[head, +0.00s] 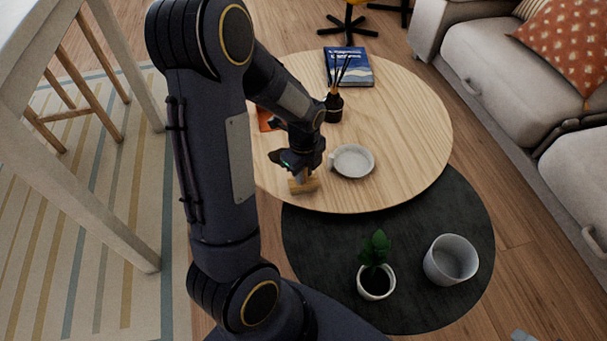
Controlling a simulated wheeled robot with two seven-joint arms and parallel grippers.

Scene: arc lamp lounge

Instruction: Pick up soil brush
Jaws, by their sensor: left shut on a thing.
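The soil brush (304,185) is a small tan wooden piece near the front left edge of the round wooden table. My left gripper (299,174) is over it, pointing down, and is shut on it. The gripper and wrist hide the upper part of the brush. I cannot tell whether the brush touches the tabletop or is just above it.
On the round table (405,125) are a small white cup or dish (352,161), a dark reed diffuser (334,107) and a blue book (348,68). A potted plant (375,280) and a white pot (451,260) stand on the dark round rug (440,305). A sofa (490,70) is at right.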

